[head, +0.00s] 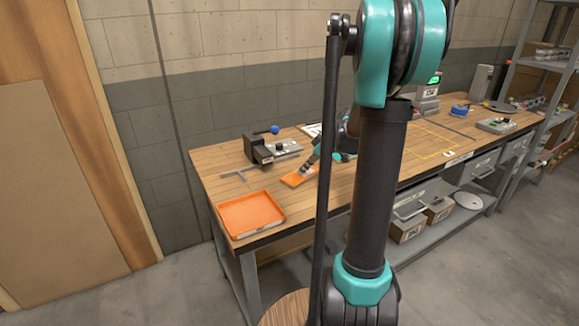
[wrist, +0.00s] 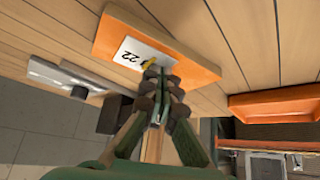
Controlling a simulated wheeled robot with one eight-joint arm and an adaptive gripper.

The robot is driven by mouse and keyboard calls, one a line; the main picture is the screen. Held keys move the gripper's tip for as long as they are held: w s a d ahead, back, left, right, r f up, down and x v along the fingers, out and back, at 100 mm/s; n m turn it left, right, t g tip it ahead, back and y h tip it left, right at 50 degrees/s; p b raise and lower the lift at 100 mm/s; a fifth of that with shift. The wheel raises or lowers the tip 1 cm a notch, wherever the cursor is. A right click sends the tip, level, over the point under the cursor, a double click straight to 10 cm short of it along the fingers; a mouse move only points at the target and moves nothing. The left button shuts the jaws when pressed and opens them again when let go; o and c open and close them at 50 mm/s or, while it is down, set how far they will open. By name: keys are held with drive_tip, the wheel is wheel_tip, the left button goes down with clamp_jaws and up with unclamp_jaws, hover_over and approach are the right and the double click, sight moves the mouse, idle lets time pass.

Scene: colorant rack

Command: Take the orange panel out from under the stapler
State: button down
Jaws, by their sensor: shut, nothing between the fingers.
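The flat orange panel (head: 291,181) lies on the workbench near its front left, and nothing rests on the part I can see. In the wrist view the orange panel (wrist: 192,48) carries a white label marked 22. My gripper (head: 304,171) is shut and empty, its tips right at the label's end of the panel in the wrist view (wrist: 160,76). I cannot tell whether they touch it. I cannot make out a stapler for sure. A black and grey device with a blue knob (head: 256,149) stands behind the panel, apart from it.
An orange tray (head: 250,214) sits at the bench's front left corner; it also shows in the wrist view (wrist: 275,103). A thin grey T-shaped piece (head: 240,174) lies behind the tray. My arm hides the bench's middle. Boxes and instruments stand farther right.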

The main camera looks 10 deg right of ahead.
drive_tip(key=shift+s+d+f, duration=0.2)
drive_tip(key=shift+s+d, duration=0.4)
drive_tip(key=shift+d, duration=0.3)
drive_tip(key=shift+r, duration=0.1)
drive_tip(key=shift+w+r, duration=0.1)
drive_tip(key=shift+r, duration=0.45)
